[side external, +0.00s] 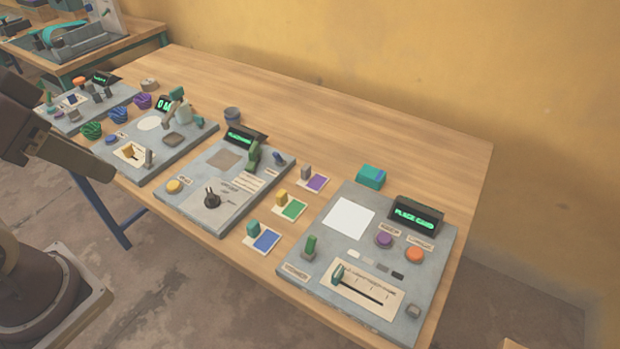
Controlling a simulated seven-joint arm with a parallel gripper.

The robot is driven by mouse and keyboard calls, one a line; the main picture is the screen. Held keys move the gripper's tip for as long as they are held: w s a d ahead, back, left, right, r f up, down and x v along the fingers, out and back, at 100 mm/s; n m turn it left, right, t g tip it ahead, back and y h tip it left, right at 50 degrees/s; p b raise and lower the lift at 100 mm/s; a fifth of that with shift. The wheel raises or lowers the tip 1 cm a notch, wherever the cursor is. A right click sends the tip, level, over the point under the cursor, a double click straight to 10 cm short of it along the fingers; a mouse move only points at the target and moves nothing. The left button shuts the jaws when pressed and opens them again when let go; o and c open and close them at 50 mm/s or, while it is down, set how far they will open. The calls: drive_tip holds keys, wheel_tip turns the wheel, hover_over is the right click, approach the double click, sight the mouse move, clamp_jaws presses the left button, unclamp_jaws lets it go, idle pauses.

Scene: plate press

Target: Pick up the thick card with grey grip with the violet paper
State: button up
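The thick card with the grey grip (306,172) and violet paper (318,183) lies flat on the wooden table, between two grey panels. The grip stands up at the card's upper left end. Two similar cards lie in a row nearer the table's front edge: one with a yellow grip and green paper (294,209), one with a teal grip and blue paper (266,240). Brown parts of my arm show at the left edge, well away from the cards.
The right panel (430,262) has a white square, buttons, a slider and a green-lit display. The middle panel (270,186) has a knob and a green lever. A teal block (370,177) sits behind the right panel. The table's back (330,110) is clear.

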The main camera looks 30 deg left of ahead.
drive_tip(key=w+d+f+m+h, duration=0.1)
drive_tip(key=w+f+m, duration=0.15)
drive_tip(key=w, duration=0.35)
drive_tip(key=w+f+m, duration=0.1)
drive_tip(key=w+m, duration=0.2)
drive_tip(key=w, duration=0.3)
drive_tip(key=m+t+y, duration=0.1)
drive_tip(key=m+t, duration=0.7)
drive_tip(key=m, duration=2.1)
approach(303, 169)
drive_tip(key=shift+w+a+f, duration=0.15)
drive_tip(key=shift+w+a, duration=0.6)
drive_tip(key=shift+w, duration=0.1)
drive_tip(key=shift+w+d+f+m, duration=0.15)
drive_tip(key=shift+d+m, duration=0.15)
drive_tip(key=shift+m, duration=0.45)
drive_tip(key=x, duration=0.4)
drive_tip(key=d+x, duration=0.1)
drive_tip(key=x, duration=0.1)
drive_tip(key=shift+w+f, duration=0.25)
drive_tip(key=shift+w, duration=0.05)
clamp_jaws()
